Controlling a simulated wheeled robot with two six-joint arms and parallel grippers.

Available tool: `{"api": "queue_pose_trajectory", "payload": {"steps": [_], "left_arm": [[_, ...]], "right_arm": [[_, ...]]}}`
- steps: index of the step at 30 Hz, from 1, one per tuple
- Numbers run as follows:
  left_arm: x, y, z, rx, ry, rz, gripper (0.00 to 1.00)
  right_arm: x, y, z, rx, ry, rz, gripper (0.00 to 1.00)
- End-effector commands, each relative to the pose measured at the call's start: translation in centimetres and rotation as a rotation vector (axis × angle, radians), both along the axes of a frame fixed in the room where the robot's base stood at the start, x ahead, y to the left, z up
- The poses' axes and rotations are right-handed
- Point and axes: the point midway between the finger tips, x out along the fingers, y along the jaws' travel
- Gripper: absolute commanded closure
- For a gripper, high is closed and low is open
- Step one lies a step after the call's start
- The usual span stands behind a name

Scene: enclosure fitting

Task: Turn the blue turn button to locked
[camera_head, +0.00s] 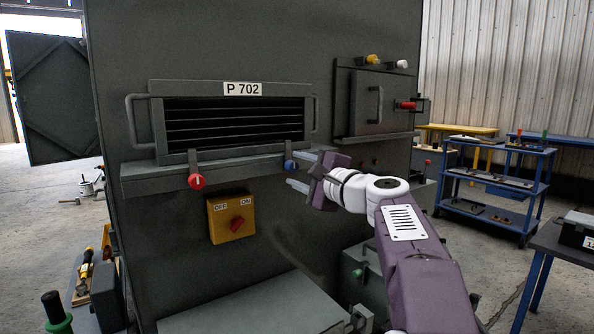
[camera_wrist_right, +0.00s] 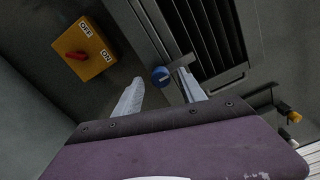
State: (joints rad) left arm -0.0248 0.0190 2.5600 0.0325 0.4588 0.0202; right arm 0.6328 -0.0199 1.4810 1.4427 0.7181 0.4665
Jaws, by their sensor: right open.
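The blue turn button (camera_head: 290,165) sits at the right end of the grey ledge below the louvred panel marked P 702. In the right wrist view the round blue button (camera_wrist_right: 161,76) appears between my fingertips, closer to the right-hand finger. My right gripper (camera_head: 295,170) is open, its two pale fingers pointing left at the button; it also shows in the right wrist view (camera_wrist_right: 158,80). I cannot tell whether a finger touches the button. My left gripper is in neither view.
A red turn button (camera_head: 196,181) hangs at the ledge's left part. Below is a yellow OFF/ON switch box (camera_head: 231,218) with a red knob. A small grey door (camera_head: 378,103) with a handle and a red-ended latch (camera_head: 408,105) is at right. A grey surface (camera_head: 255,306) lies below.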

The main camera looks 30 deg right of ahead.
Motion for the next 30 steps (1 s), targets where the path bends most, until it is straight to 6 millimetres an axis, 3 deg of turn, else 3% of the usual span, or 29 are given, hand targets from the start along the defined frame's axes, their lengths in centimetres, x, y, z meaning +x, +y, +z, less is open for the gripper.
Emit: {"api": "queue_pose_trajectory", "payload": {"steps": [6, 12, 30], "left_arm": [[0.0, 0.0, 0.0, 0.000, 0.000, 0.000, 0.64], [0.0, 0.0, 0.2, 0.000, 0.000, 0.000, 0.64], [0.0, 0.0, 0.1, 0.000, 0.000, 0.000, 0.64]], "right_arm": [[-4.9, -0.5, 0.1, -0.001, -0.001, -0.007, 0.52], [-7.8, -0.7, 0.1, -0.001, -0.001, -0.003, 0.52], [-8.2, -0.6, 0.0, 0.000, 0.000, 0.001, 0.52]]}}
